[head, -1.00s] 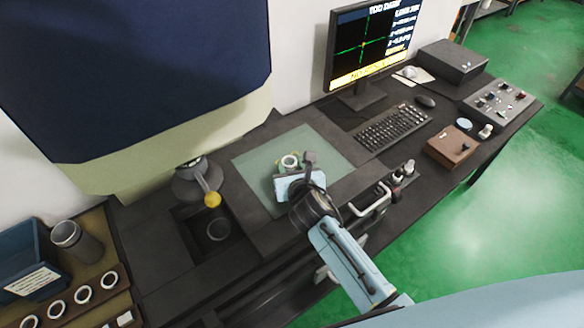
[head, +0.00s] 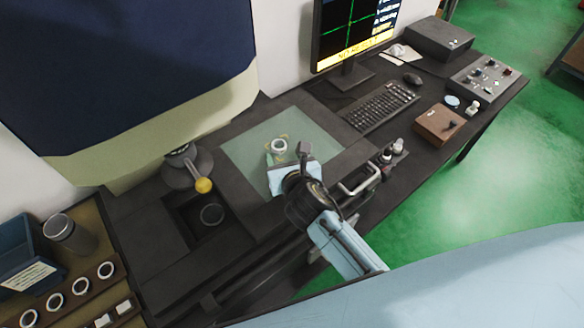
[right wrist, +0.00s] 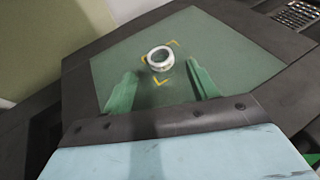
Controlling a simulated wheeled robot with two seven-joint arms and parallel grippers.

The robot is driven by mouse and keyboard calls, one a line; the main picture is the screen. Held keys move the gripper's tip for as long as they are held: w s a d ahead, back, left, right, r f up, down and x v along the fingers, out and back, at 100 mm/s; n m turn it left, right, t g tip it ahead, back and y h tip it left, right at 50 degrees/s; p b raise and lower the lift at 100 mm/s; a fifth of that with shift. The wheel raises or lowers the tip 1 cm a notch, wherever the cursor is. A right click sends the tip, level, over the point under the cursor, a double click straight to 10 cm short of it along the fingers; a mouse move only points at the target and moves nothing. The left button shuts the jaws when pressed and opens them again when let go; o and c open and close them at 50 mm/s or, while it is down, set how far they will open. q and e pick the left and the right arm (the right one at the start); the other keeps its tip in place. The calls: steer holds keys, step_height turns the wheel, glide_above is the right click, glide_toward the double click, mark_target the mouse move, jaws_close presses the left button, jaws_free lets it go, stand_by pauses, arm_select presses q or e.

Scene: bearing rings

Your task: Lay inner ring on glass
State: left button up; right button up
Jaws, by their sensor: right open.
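The inner ring (head: 278,146), a small silvery ring, lies on the greenish glass plate (head: 244,152). In the right wrist view the ring (right wrist: 160,58) lies flat within yellow corner marks on the glass (right wrist: 115,60). My right gripper (head: 276,160) is over the near part of the glass. In the right wrist view its two green fingers (right wrist: 162,88) stand wide apart, with the ring beyond and between their tips, touching neither as far as I can see. My left gripper is not in view.
A yellow-knobbed lever (head: 203,185) stands left of the glass. Several rings sit in a rack (head: 90,282) at lower left, by a blue bin (head: 22,252) and a grey cylinder (head: 68,234). A monitor (head: 352,35), keyboard (head: 382,107) and wooden box (head: 440,123) are at right.

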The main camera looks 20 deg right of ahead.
steer(key=v, duration=0.8)
